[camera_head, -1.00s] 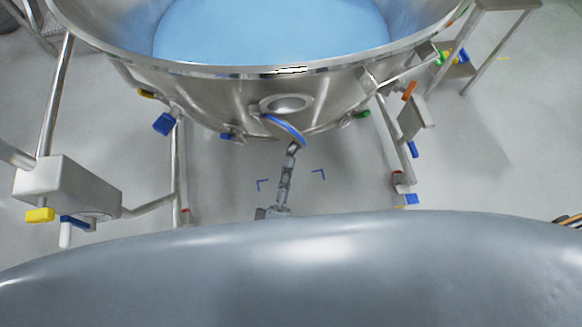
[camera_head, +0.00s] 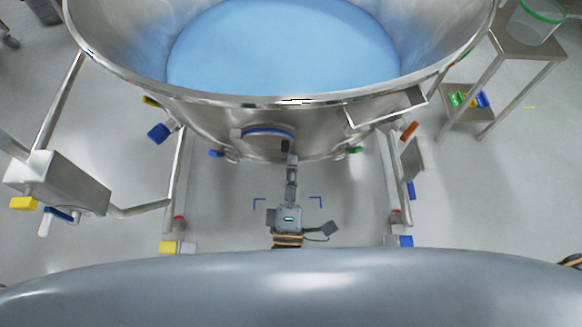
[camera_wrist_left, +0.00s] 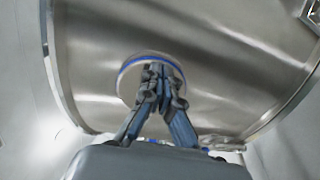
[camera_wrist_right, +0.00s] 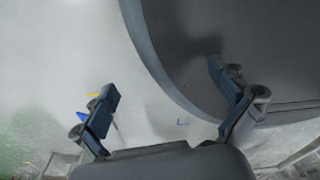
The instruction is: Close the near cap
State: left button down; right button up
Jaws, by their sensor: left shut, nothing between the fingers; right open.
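The near cap (camera_head: 268,133) is a round disc with a blue rim on the near side of the steel vessel (camera_head: 190,112). It lies over the port there, and the port's opening is hidden. In the left wrist view the cap (camera_wrist_left: 128,78) sits flat against the vessel wall, partly covered by my fingers. My left gripper (camera_head: 291,160) is shut and empty, its tips at the cap's lower right part in the head view; it also shows in the left wrist view (camera_wrist_left: 160,75). My right gripper (camera_wrist_right: 170,95) is open and empty, seen only in the right wrist view.
The vessel holds blue material (camera_head: 285,45). A steel box with yellow and blue handles (camera_head: 60,185) stands at left, and vessel legs flank my left arm. A steel stand (camera_head: 515,47) with a green-rimmed container (camera_head: 540,18) is at right.

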pick_arm(q)
jog(key=shift+d+r, duration=0.1)
pick_arm(e)
jog(key=shift+d, duration=0.5)
jog(key=shift+w+d, duration=0.1)
jog(key=shift+d, duration=0.1)
pick_arm(q)
jog(key=v, duration=1.2)
pick_arm(e)
jog(key=shift+a, duration=0.2)
